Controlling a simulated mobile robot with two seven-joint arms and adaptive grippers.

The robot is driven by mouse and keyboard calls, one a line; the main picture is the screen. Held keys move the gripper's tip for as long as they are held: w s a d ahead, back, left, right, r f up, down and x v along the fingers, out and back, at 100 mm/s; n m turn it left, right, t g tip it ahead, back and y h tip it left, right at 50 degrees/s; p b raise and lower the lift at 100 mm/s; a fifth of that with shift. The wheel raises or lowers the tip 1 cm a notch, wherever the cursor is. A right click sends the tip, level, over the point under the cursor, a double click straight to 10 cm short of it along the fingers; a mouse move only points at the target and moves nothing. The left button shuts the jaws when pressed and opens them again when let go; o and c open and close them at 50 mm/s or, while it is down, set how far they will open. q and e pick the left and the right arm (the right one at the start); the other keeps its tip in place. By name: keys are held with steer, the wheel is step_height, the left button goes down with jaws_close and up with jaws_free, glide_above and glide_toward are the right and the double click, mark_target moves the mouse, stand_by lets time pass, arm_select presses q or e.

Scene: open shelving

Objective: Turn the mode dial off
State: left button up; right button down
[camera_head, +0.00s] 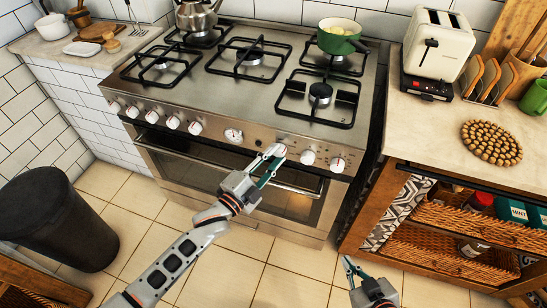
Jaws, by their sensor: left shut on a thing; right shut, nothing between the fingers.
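The stove front carries a row of white-and-steel dials. My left gripper (273,160) reaches up to the right half of this row and is shut on a dial (280,150), which its fingers partly cover. The markings are too small to read, so I cannot tell its setting or confirm by label that it is the mode dial. Two more dials (308,157) sit to its right, and a larger round dial (233,135) is to its left. My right gripper (350,268) is low at the bottom edge, shut and empty, away from the stove.
A green pot (338,45) and a kettle (197,18) stand on the hob. A black bin (52,220) stands left; a wooden shelf unit (400,155) stands right. Floor between is clear.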

arm_select(q)
steer(key=n, duration=0.2)
steer(key=n+t+b, duration=0.1)
steer(key=n, duration=0.1)
steer(key=shift+f, duration=0.35)
steer(key=n+t+b, duration=0.1)
steer(key=n, duration=0.2)
steer(key=shift+s+d, duration=0.1)
steer(key=n+t, duration=0.1)
steer(key=n, duration=0.2)
steer(key=shift+y+b, duration=0.4)
steer(key=shift+d+n+t+y, duration=0.1)
steer(key=shift+n+t+y, duration=0.35)
steer(key=shift+n, duration=1.05)
arm_select(e)
steer(key=shift+w+d+f, duration=0.15)
steer(key=shift+d+f, duration=0.1)
steer(key=shift+f, duration=0.3)
steer(key=shift+w+d+f, duration=0.1)
steer(key=shift+d+f, duration=0.1)
steer(key=shift+f, duration=0.35)
arm_select(q)
steer(key=o, duration=1.1)
steer(key=v, duration=1.2)
